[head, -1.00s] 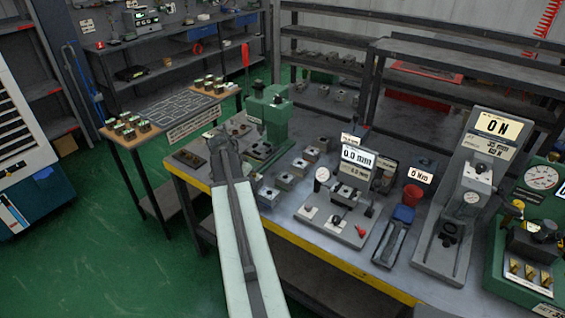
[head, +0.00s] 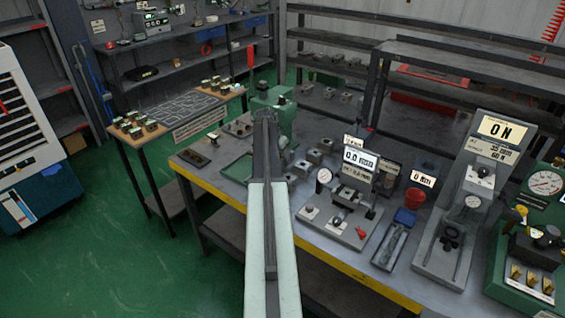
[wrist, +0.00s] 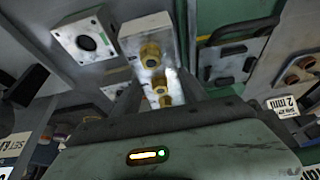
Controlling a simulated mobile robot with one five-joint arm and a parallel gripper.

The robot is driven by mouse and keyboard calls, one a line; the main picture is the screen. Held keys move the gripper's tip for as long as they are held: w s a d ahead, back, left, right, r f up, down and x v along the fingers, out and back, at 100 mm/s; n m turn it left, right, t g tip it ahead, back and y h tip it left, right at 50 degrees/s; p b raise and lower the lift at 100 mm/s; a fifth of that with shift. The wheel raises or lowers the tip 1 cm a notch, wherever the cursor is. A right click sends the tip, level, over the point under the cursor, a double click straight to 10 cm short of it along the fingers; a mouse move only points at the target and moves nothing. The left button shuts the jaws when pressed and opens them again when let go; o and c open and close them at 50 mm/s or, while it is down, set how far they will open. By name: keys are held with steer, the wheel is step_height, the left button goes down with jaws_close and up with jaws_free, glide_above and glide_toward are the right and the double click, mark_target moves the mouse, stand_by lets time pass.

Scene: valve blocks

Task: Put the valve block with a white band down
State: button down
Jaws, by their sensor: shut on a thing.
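My gripper (wrist: 156,95) is shut on a pale grey valve block (wrist: 133,40) with brass fittings in the wrist view. No white band can be made out on the part that shows. In the head view my gripper (head: 266,112) is at the far end of my arm, over the back left of the workbench, in front of a green machine (head: 284,118). The held block is hidden by my arm there. Another grey block (wrist: 87,40) with a dark round hole is left of the held one in the wrist view, apart from it.
Several grey blocks (head: 313,156) stand on the bench right of my arm. A gauge stand (head: 340,205) with a display, a red cup (head: 414,198) and a press (head: 455,215) stand further right. A green tray (head: 236,168) is left of my arm. A side table (head: 150,142) holds several blocks.

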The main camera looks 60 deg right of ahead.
step_height(320, 180, down, 4)
steer(key=b, duration=0.3)
steer(key=shift+s+b, duration=0.1)
steer(key=shift+b, duration=0.3)
steer(key=shift+r, duration=0.25)
steer(key=shift+f, duration=0.2)
steer(key=c, duration=0.9)
jaws_free()
steer(key=shift+r, duration=0.1)
steer(key=shift+r, duration=0.1)
steer(key=p+v, duration=1.1)
steer(key=v, duration=0.1)
steer(key=shift+r+p, duration=0.2)
steer(key=shift+p, duration=0.15)
steer(key=shift+f, duration=0.1)
